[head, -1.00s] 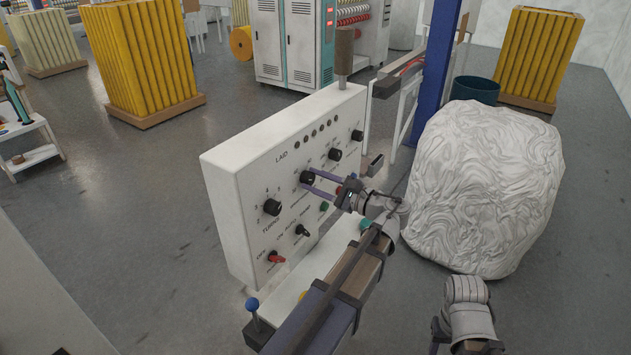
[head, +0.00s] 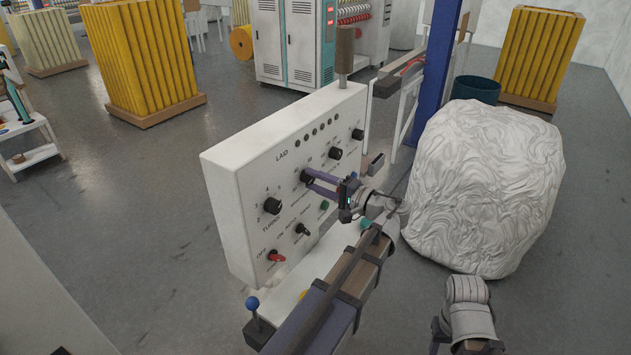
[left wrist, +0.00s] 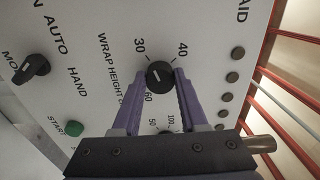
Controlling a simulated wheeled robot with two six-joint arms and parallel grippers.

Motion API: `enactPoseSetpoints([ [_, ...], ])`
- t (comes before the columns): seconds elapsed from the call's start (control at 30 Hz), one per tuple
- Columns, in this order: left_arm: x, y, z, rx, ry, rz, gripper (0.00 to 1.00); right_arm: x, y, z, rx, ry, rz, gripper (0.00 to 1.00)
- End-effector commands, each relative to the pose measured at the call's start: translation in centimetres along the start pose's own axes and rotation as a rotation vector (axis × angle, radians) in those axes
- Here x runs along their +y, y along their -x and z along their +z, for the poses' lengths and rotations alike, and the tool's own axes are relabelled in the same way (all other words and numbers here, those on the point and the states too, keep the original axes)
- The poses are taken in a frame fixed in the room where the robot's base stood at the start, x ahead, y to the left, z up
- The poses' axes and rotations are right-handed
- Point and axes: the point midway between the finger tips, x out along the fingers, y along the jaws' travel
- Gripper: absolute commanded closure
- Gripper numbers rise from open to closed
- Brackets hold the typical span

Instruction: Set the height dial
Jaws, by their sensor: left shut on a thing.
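The height dial is a round black knob (left wrist: 160,75) on the white control panel, beside the lettering WRAP HEIGHT in the left wrist view. A short white mark shows on its face, with 30 and 40 printed above it. My left gripper (left wrist: 162,78) has its purple fingers on both sides of the knob and is shut on it. In the head view the left gripper (head: 309,178) reaches the panel (head: 228,180) from the right and partly covers the dial. My right gripper is not visible.
Other black knobs (head: 271,206), a red switch (head: 276,256) and a green button (head: 324,205) are close by on the panel. A ledge with a blue-knobbed lever (head: 252,303) runs below. A large white wrapped bale (head: 485,190) stands at the right.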

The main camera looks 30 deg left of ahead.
Motion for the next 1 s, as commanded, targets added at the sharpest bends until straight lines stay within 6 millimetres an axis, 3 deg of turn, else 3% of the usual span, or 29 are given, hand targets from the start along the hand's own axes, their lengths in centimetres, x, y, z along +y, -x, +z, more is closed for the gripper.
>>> enactPoseSetpoints([
  [0.4,0.18,0.01,0.06,-0.001,0.187,0.003,1.0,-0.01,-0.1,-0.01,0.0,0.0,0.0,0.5],
  [1.0,0.21,0.02,0.07,-0.001,0.219,0.004,1.0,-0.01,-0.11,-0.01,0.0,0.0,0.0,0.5],
])
